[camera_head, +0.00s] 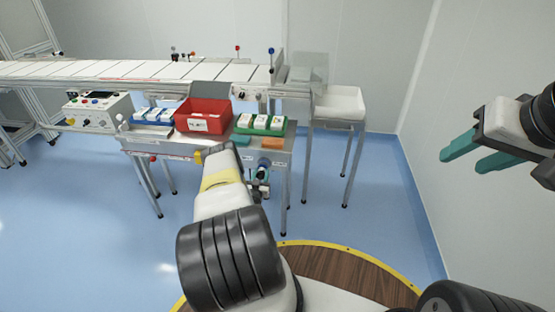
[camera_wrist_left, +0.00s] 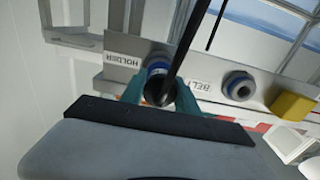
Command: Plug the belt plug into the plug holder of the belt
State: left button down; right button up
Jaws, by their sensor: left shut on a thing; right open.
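In the left wrist view, my left gripper (camera_wrist_left: 160,95) is shut on the dark belt plug (camera_wrist_left: 163,92), with a black cable running up from it. A blue-ringed round part (camera_wrist_left: 157,66) shows right behind the plug, beside the HOLDER label (camera_wrist_left: 124,61). I cannot tell whether the plug sits inside it. A second blue-ringed socket (camera_wrist_left: 238,86) is to the right, beside the BELT label (camera_wrist_left: 203,88). In the head view, my left gripper (camera_head: 262,180) is at the machine's front panel, below a blue round part (camera_head: 265,163). My right gripper (camera_head: 462,155) is open and empty at the far right.
A red bin (camera_head: 203,113), a blue tray (camera_head: 155,116) and a green tray (camera_head: 261,125) with white items stand on the machine's shelf. The conveyor belt (camera_head: 130,70) runs behind. A white bin (camera_head: 340,103) stands right. The floor at right is clear.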

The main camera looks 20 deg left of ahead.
pick_arm(q)
jog(key=shift+w+a, duration=0.15)
jog(key=shift+w, duration=0.5)
dwell(0.3)
jog(key=c, duration=0.8)
grip_release()
jog(key=v, duration=0.7)
jog(key=shift+s, duration=0.4)
